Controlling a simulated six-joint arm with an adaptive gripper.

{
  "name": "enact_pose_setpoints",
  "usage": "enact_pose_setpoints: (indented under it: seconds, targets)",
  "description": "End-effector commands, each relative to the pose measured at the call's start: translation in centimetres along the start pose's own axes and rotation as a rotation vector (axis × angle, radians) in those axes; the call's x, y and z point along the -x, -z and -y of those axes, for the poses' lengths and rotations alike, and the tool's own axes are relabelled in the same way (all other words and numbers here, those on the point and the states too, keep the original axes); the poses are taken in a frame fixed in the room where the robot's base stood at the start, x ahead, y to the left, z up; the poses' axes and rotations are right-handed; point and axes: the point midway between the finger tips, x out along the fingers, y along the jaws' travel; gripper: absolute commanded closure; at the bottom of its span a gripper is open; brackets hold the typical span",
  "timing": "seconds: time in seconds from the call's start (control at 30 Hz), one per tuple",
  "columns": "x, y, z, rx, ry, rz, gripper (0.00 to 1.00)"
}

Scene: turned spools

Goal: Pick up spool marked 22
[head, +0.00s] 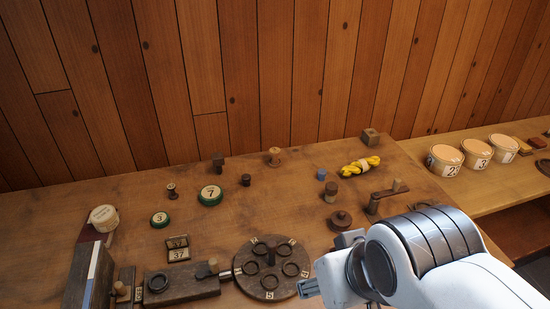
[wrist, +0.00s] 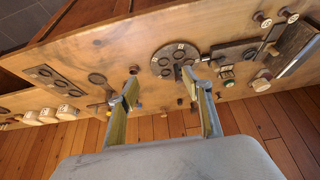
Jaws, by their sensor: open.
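No number 22 can be read on any spool in either view. A small dark spool (head: 172,190) and a lighter brown spool (head: 274,156) stand upright on the table (head: 120,215). A two-tone brown turned piece (head: 331,192) stands right of centre, and a dark knobbed piece (head: 340,220) sits in front of it. My gripper (wrist: 160,82) is open and empty in the wrist view, its two fingers apart above the table. In the head view my arm comes in from the lower right, and much of the gripper is hidden.
A round dark plate (head: 244,272) with rings stands at front centre. Green-rimmed discs marked 3 (head: 160,219) and 7 (head: 210,195) lie left. A yellow rope bundle (head: 360,166), a wooden crank (head: 388,196) and pale numbered tubs (head: 445,160) are right. The back-left table is clear.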

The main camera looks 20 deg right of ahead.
Motion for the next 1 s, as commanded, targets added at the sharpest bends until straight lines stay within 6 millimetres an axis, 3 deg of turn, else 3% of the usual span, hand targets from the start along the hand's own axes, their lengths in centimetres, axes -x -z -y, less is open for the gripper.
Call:
enact_pose_setpoints:
  seconds: [0.17, 0.37, 1.0]
  targets:
    - [-1.5, -0.3, -0.2, -0.009, -0.004, 0.067, 0.51]
    - [-3.0, 0.8, -0.6, -0.024, -0.009, 0.135, 0.51]
    - [-8.0, 8.7, -1.5, -0.073, 0.003, 0.244, 0.51]
